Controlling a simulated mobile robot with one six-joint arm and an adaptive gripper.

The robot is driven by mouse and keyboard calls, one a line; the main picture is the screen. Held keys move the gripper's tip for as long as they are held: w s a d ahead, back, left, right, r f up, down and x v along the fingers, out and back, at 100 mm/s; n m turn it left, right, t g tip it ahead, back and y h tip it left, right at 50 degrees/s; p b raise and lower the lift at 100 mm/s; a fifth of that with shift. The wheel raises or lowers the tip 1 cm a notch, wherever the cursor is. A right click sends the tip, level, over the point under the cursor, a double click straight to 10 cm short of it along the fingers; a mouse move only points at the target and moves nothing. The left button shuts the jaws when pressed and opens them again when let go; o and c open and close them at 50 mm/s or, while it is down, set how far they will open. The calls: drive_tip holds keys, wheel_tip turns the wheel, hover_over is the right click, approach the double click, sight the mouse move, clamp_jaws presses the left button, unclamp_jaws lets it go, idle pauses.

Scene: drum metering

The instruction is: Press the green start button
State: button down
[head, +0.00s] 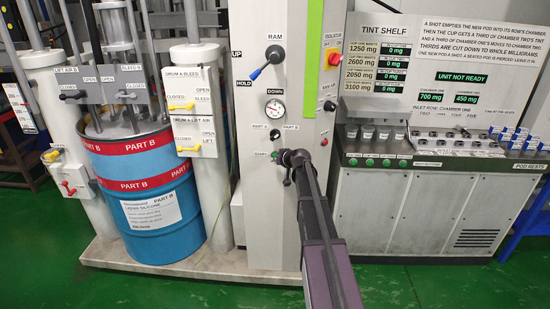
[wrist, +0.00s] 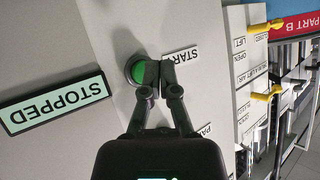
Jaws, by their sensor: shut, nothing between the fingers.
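The green start button (wrist: 138,70) sits in a dark round bezel on the pale machine panel, beside a label reading START (wrist: 181,56). My gripper (wrist: 159,70) is shut and empty, with its fingertips over the right edge of the button in the wrist view. I cannot tell whether the tips touch the button. In the head view the green button (head: 276,155) shows just left of my gripper (head: 284,157), which is at the panel. A display reading STOPPED (wrist: 57,102) is lit on the panel in the wrist view.
The ram lever (head: 268,65) and a pressure gauge (head: 275,108) are above on the same panel. A red isolator knob (head: 334,59) is at upper right. A blue Part B drum (head: 145,200) stands left, and the tint shelf cabinet (head: 430,205) right.

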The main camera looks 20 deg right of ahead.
drive_tip(key=shift+w+d, duration=0.4)
drive_tip(key=shift+w, duration=0.3)
idle(1.1)
idle(0.5)
drive_tip(key=shift+s+a, duration=0.4)
drive_tip(key=shift+s, duration=0.35)
drive_tip(key=s, duration=0.1)
drive_tip(key=s+a, duration=0.1)
drive_tip(key=s, duration=0.1)
drive_tip(key=s+a, duration=0.1)
drive_tip(key=shift+s+a, duration=0.15)
drive_tip(key=shift+s, duration=0.05)
idle(0.4)
idle(0.8)
